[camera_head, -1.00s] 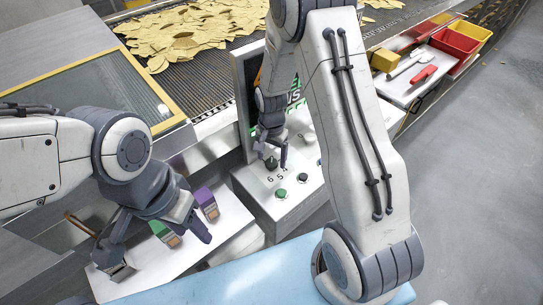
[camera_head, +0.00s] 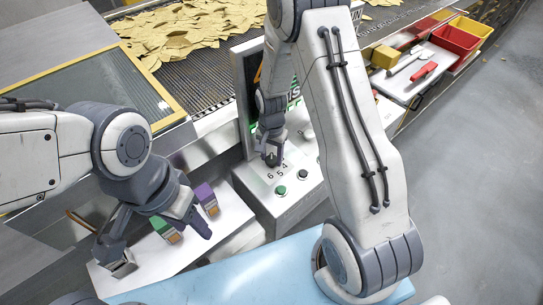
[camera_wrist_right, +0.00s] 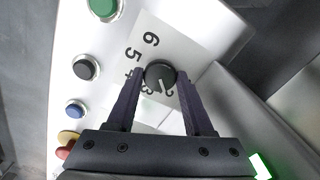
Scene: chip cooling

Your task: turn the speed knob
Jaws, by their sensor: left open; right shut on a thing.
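The speed knob (camera_wrist_right: 160,76) is a dark round dial with a white pointer line, on a white label with numbers such as 6 and 5. My right gripper (camera_wrist_right: 160,82) has its two fingers on either side of the knob and is shut on it. In the head view, the right gripper (camera_head: 271,157) reaches down to the control box (camera_head: 290,207) and mostly hides the knob. My left gripper (camera_head: 155,245) is open above the white tray at the lower left, apart from the control box.
Green button (camera_head: 281,190) and black button (camera_head: 302,174) sit beside the knob. A screen stands behind the knob. The conveyor (camera_head: 190,80) carries yellow chips. Red bin (camera_head: 455,45) is at right.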

